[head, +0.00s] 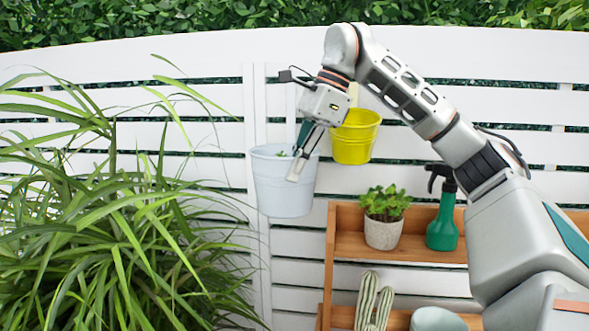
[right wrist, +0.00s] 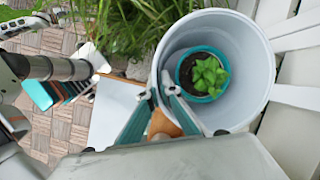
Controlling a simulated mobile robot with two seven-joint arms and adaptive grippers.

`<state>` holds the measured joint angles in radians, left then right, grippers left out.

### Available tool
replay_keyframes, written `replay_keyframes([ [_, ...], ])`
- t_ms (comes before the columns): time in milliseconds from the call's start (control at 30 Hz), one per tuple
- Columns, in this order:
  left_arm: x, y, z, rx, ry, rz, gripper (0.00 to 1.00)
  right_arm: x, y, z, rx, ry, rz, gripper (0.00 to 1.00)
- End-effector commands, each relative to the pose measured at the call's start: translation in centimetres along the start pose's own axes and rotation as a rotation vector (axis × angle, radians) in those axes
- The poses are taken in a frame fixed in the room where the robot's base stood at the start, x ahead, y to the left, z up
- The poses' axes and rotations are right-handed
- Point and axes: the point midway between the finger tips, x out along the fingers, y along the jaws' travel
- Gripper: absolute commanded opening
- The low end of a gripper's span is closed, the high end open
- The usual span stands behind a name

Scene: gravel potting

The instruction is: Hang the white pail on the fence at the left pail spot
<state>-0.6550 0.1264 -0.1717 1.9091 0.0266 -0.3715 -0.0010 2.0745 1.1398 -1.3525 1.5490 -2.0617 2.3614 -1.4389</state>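The white pail (head: 283,185) is upright against the white fence, left of the yellow pail. The right wrist view looks down into the pail (right wrist: 245,50), and a small green plant in a teal pot (right wrist: 205,77) stands inside it. My right gripper (head: 299,165) is at the pail's front rim, one finger inside and one outside. In the right wrist view, the fingertips (right wrist: 158,94) are close together with the rim between them. I cannot tell whether the pail hangs on a hook, as its back is hidden.
A yellow pail (head: 355,140) hangs on the fence (head: 200,60) just to the right. Below is a wooden shelf (head: 400,250) with a potted plant (head: 383,232), a green spray bottle (head: 442,220) and a cactus (head: 373,300). A large grassy plant (head: 110,220) fills the left.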

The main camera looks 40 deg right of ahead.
Motion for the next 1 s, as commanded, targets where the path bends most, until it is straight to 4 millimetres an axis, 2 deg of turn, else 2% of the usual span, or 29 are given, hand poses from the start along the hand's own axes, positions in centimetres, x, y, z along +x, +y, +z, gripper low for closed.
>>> replay_keyframes([
  [467,0.1,0.4,-0.3,-0.015,0.003,0.0,0.28,-0.1,-0.8,-0.3,-0.001,-0.001,-0.002,0.0],
  [1000,0.0,0.0,-0.1,0.001,0.001,0.0,0.28,-0.2,-1.5,-0.7,-0.002,-0.001,-0.002,0.0],
])
